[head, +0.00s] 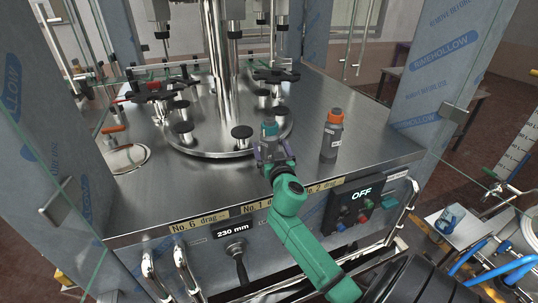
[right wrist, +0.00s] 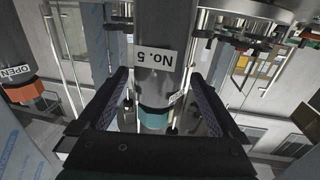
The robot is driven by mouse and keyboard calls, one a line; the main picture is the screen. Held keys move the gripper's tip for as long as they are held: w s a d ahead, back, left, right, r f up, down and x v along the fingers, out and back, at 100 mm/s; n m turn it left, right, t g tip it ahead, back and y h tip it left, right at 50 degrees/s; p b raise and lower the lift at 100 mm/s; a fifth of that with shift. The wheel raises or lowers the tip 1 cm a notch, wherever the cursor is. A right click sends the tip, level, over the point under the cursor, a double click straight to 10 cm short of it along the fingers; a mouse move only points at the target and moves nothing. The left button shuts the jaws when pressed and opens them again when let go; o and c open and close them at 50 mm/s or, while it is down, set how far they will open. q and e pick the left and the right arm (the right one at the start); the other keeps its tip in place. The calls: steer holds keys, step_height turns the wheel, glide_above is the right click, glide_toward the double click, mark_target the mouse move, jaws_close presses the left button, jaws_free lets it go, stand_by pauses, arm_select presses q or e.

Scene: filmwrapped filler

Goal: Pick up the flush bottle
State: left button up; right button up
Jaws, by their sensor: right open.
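Two grey bottles stand on the steel machine top; I cannot tell which is the flush bottle. One, with an orange cap (head: 331,135), stands apart to the right of my right gripper (head: 272,152). In the right wrist view, this orange-capped bottle (right wrist: 15,60) is at the left edge with an "OPEN" label. The other bottle, with a teal cap (head: 269,130), is at my right gripper, which partly hides it. In the right wrist view, this bottle (right wrist: 152,85) is labelled "No. 5" and lies between the open fingers, with gaps on both sides. My left gripper is not in view.
A round metal carousel (head: 205,145) with black-topped posts stands behind the teal-capped bottle. Glass panels and wrapped posts (head: 440,60) frame the machine. The front has a control panel (head: 358,205) and handles. Bare steel lies right of the orange-capped bottle.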

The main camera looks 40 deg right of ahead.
steer(key=shift+x, duration=0.85)
steer(key=shift+w+d+f, duration=0.2)
steer(key=shift+w+d, duration=0.1)
steer(key=shift+s+a+r, duration=0.1)
jaws_close()
steer(key=shift+r, duration=0.1)
